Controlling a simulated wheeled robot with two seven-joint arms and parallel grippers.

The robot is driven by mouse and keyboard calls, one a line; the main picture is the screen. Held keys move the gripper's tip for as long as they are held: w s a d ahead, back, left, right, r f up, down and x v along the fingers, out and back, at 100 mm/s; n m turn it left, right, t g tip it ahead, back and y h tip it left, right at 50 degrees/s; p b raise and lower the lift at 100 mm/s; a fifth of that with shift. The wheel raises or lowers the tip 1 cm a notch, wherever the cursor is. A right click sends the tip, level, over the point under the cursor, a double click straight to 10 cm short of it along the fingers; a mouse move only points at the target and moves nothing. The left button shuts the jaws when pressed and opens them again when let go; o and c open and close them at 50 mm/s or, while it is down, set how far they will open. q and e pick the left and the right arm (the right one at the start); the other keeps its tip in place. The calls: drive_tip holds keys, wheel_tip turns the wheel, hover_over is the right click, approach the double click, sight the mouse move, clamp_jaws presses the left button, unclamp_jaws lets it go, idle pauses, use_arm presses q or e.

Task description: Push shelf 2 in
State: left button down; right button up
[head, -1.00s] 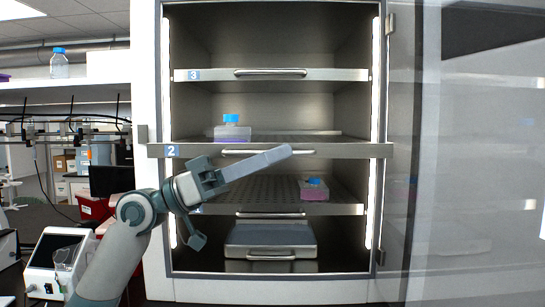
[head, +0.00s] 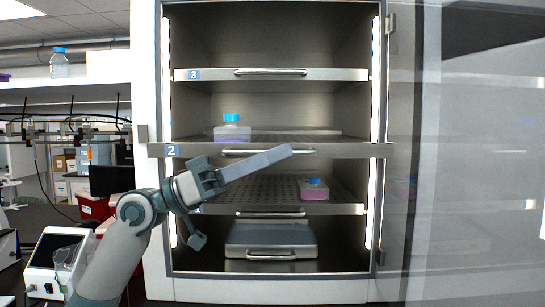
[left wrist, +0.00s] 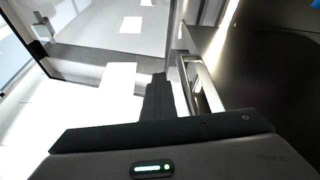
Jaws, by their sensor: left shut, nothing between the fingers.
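Shelf 2 (head: 350,150) is a metal shelf with a "2" label at its left end. It sticks out of the cabinet in front of shelf 3 (head: 215,75) and the lower shelf. A flask with a blue cap (head: 231,131) stands on its left part. My left gripper (head: 290,150) is shut and empty, its tip at the middle of shelf 2's front, over or beside the handle (head: 240,153). In the left wrist view the shut fingers (left wrist: 160,85) lie beside a handle (left wrist: 198,80); I cannot tell whether they touch. My right gripper is not in view.
A second blue-capped flask (head: 314,192) stands on the lower shelf. A grey tray (head: 235,240) lies at the cabinet bottom. The glass door (head: 460,200) stands open on the right.

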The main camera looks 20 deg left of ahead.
use_arm(q)
drive_tip(key=c, duration=2.1)
unclamp_jaws()
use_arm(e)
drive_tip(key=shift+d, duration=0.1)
